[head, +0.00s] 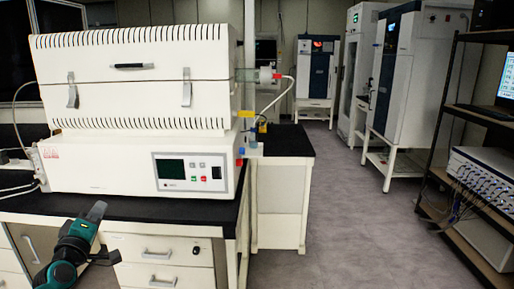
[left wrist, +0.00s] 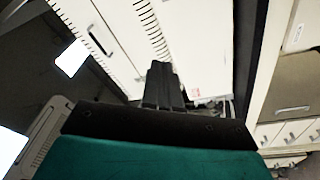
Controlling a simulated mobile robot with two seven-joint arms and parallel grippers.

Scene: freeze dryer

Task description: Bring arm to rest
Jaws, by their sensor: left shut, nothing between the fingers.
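My left arm comes in at the lower left of the head view, dark with teal parts, in front of the bench drawers. My left gripper (head: 97,211) points up at the bench's front edge, below the white tube furnace. In the left wrist view its dark fingers (left wrist: 162,85) are together, with nothing held between them. My right gripper is in neither view.
The white furnace (head: 135,80) stands on a black bench top (head: 110,208) above drawers (head: 160,252). Large white cabinets (head: 410,80) stand at the back right. A rack (head: 445,120) with instruments is at the right. The grey floor (head: 335,220) between is clear.

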